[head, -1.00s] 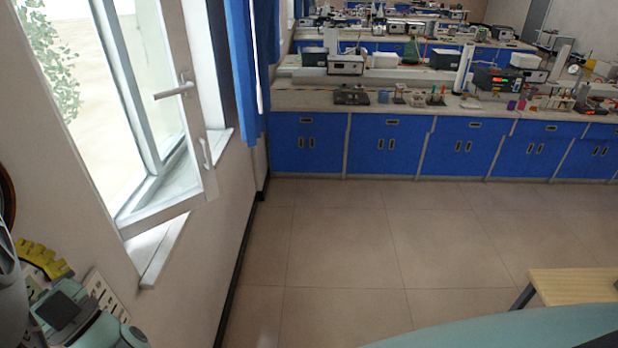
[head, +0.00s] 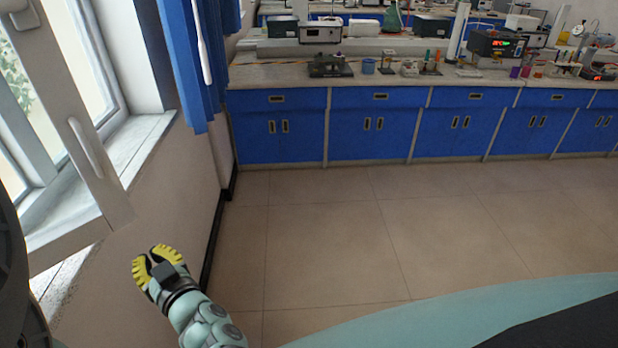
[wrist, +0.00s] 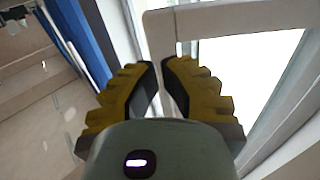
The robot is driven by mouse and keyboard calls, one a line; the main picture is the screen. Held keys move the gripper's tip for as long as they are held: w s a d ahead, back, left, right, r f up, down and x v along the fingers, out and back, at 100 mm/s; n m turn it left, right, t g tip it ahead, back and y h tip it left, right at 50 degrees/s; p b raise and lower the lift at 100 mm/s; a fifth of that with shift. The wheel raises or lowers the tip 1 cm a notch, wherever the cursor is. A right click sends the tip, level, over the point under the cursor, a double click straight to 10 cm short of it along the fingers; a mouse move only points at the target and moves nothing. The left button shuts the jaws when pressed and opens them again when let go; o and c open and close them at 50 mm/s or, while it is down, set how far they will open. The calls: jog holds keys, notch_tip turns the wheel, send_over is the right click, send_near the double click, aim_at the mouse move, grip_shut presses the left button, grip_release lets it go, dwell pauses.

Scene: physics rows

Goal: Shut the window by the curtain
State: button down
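The window's pale sash (head: 75,215) stands swung open into the room at the left of the head view, with an upright white handle (head: 85,147) on its edge. The fixed window frame and sill (head: 120,150) show behind it. The blue curtain (head: 182,60) hangs just right of the window and also shows in the wrist view (wrist: 75,35). My gripper (head: 152,257), with yellow ridged fingers, is below and right of the sash's lower corner. In the wrist view my gripper (wrist: 160,68) has a narrow gap between its fingertips and holds nothing. A pale frame bar (wrist: 225,18) lies beyond the tips.
Blue lab cabinets (head: 370,125) with a bench top full of instruments run across the back. The tiled floor (head: 330,230) between is clear. The wall (head: 185,190) below the window runs close along the left of my arm.

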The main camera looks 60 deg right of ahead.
aim_at(121, 220)
jog(key=w+p, duration=0.1)
jog(key=w, duration=0.2)
jog(key=w+p, duration=0.1)
jog(key=w, duration=0.3)
jog(key=w+d+p, duration=0.1)
jog(key=w+p, duration=0.1)
jog(key=w, duration=0.2)
jog(key=shift+w+d+r, duration=0.1)
jog(key=shift+w+r, duration=0.1)
jog(key=shift+r, duration=0.05)
jog(key=shift+w+d+f, duration=0.1)
jog(key=shift+w, duration=0.35)
jog(key=shift+w+d+f, duration=0.1)
jog(key=shift+w, duration=0.35)
